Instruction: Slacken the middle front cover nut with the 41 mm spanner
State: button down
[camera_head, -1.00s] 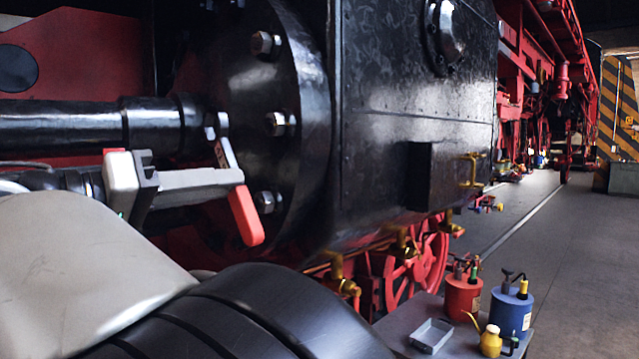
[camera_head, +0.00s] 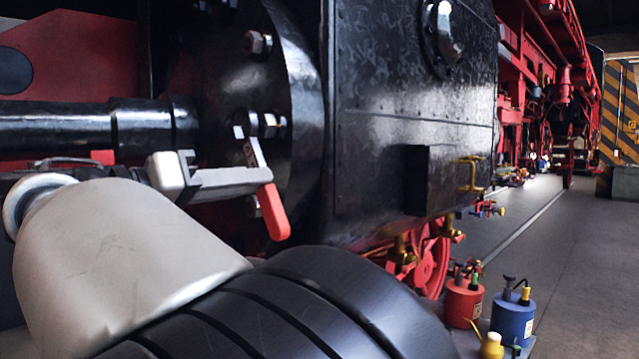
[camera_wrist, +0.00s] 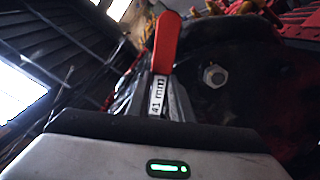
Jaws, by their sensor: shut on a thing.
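The 41 mm spanner (camera_head: 273,211) has a red handle and a steel shaft, and its label reads 41 mm in the wrist view (camera_wrist: 166,48). My gripper (camera_head: 258,178) is shut on its shaft, with the handle hanging below and the head above. The middle front cover nut (camera_head: 268,125) sits on its stud on the black round cover (camera_head: 225,75). The spanner head overlaps the left side of this nut in the head view. I cannot tell whether the jaw is around it or just in front. The wrist view hides the head.
Another nut (camera_head: 257,43) is above; a lower one is mostly hidden behind my gripper. A thick black rod (camera_head: 60,128) runs in from the left. The black cylinder block (camera_head: 400,110) stands at right. Red (camera_head: 463,300) and blue (camera_head: 513,318) cans stand low right.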

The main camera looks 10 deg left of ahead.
jog(key=shift+b+x, duration=1.25)
jog(key=shift+x, duration=0.75)
dwell(2.1)
jog(key=shift+d+r, duration=0.1)
jog(key=shift+r, duration=0.05)
jog(key=shift+s+d+r+n+p, duration=0.35)
jog(key=shift+s+d+n, duration=0.05)
jog(key=shift+n, duration=0.3)
jog(key=shift+s+d+r+n+p, duration=0.35)
jog(key=shift+r+n+p, duration=0.15)
jog(key=shift+n, duration=0.3)
jog(key=shift+s+d+r+n+p, duration=0.2)
jog(key=shift+d+r+n+p, duration=0.2)
jog(key=shift+n+p, duration=0.3)
